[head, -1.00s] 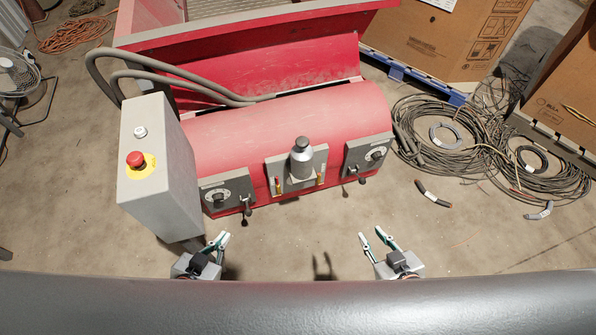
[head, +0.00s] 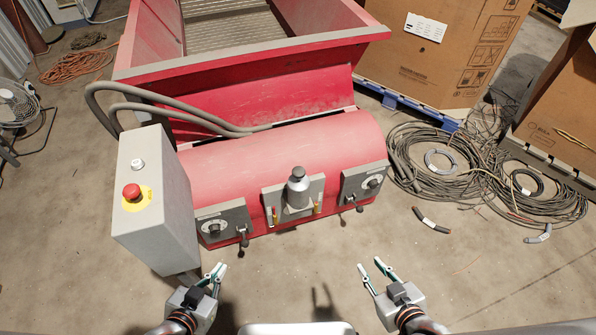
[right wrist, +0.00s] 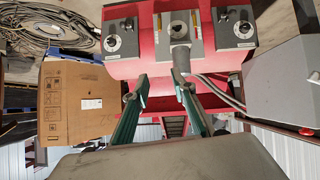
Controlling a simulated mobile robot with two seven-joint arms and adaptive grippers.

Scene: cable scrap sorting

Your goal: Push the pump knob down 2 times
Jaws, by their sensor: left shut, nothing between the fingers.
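The pump is a grey cylinder with a rounded knob (head: 297,172) on top, on a plate at the middle of the red machine's front (head: 280,155). The pump's body (right wrist: 180,58) also shows in the right wrist view, beyond the fingers. My left gripper (head: 216,273) is shut and empty, in front of the machine, below and left of the pump. My right gripper (head: 372,271) is open and empty, below and right of the pump; its spread fingers (right wrist: 161,86) show in the right wrist view. Neither gripper touches the pump.
A grey control box (head: 150,205) with a red button stands left of the machine. Dial panels (head: 222,220) with levers flank the pump. Cable coils (head: 440,165) and cardboard boxes (head: 450,55) are at the right. The floor before the machine is clear.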

